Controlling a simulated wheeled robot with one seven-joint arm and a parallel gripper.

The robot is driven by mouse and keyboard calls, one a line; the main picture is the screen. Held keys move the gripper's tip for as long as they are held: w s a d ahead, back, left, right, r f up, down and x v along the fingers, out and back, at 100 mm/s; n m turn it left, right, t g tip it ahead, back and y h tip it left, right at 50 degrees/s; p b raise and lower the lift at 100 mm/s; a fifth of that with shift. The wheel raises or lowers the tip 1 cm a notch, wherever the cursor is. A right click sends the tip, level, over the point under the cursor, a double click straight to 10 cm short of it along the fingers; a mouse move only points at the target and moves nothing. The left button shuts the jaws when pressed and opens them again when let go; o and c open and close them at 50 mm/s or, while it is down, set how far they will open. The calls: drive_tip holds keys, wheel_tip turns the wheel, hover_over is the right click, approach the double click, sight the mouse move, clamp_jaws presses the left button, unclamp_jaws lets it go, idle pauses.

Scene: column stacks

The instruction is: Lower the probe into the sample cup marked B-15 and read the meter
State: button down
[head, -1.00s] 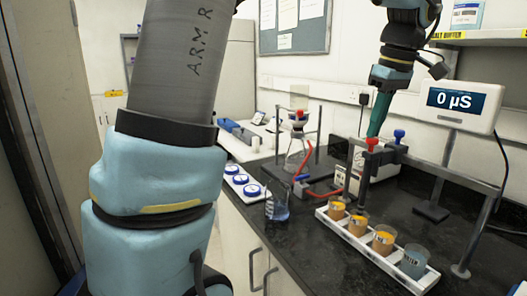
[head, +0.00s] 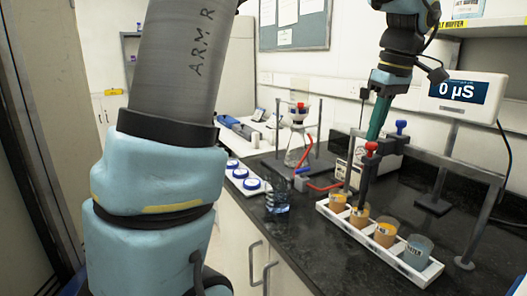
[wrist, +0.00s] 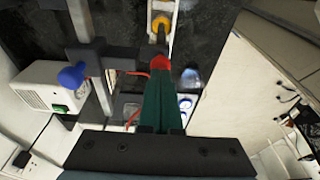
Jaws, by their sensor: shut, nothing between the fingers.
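My gripper (head: 371,138) is shut and empty, its green fingertips at the top of a red knob (head: 370,147). It also shows in the wrist view (wrist: 160,78), with the red knob (wrist: 161,63) at its tips. Below the knob, the dark probe (head: 365,182) hangs upright. Its lower end overlaps the second cup from the left (head: 359,215); the tip's depth is hidden. In the wrist view, the probe lines up with an orange-filled cup (wrist: 161,22). Cup labels are too small to read. The meter (head: 460,92) shows 0 µS.
A white rack (head: 350,230) holds a row of cups, including a grey-blue one (head: 417,252) at the right. A blue knob (head: 402,127) stands higher on the stand (head: 440,160). A beaker (head: 277,197) and a red hose (head: 322,186) lie left of the rack.

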wheel_tip(320, 180, up, 7)
drive_tip(key=p, duration=0.5)
idle(0.4)
drive_tip(key=w+a+f+m, duration=0.1)
drive_tip(key=a+f+m, duration=0.1)
drive_tip(key=a+f, duration=0.55)
drive_tip(key=w+a+f+m, duration=0.15)
drive_tip(key=a+f, duration=0.35)
drive_tip(key=a, duration=0.5)
drive_tip(key=s+a+f+m+h, duration=0.1)
drive_tip(key=s+a+f+m, duration=0.2)
drive_tip(key=a, duration=0.9)
drive_tip(key=s+f, duration=0.3)
drive_tip(key=f, duration=0.2)
drive_tip(key=shift+s+a+f, duration=0.15)
drive_tip(key=shift+s+a, duration=0.05)
drive_tip(key=shift+a, duration=0.2)
drive_tip(key=shift+m, duration=0.25)
